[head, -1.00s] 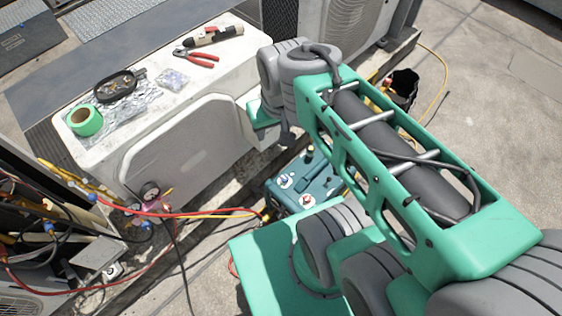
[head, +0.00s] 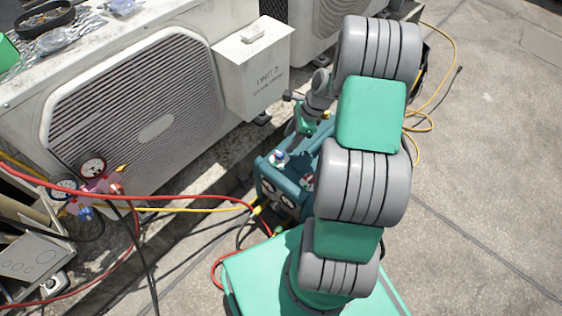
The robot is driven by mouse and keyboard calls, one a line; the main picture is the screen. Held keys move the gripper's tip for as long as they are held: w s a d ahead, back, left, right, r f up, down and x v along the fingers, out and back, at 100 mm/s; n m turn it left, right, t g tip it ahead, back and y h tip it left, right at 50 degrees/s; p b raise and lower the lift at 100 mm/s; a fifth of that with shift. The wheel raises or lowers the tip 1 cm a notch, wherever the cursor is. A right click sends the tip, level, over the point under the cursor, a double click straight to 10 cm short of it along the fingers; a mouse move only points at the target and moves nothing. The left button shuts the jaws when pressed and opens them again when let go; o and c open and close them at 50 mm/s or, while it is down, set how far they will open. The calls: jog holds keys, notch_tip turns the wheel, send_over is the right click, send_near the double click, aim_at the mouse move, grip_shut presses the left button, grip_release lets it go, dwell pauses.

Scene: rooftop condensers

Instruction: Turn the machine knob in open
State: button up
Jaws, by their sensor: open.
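The teal machine (head: 268,178) stands on the ground beside the condenser, left of my arm. A small blue-and-white knob (head: 279,157) shows on its top, and two round dials face the front. My arm covers the machine's right part.
The condenser (head: 135,110) with a box marked UNIT 2 (head: 255,75) stands close behind the machine. Red and yellow hoses run from gauges (head: 92,168) at left to the machine. A yellow cable (head: 452,75) lies at right, where the paving is mostly clear.

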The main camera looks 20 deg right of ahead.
aim_at(280, 154)
jog(key=b+x, duration=0.3)
jog(key=x, duration=0.4)
jog(key=shift+a+f, duration=0.2)
jog(key=shift+f, duration=0.1)
grip_shut()
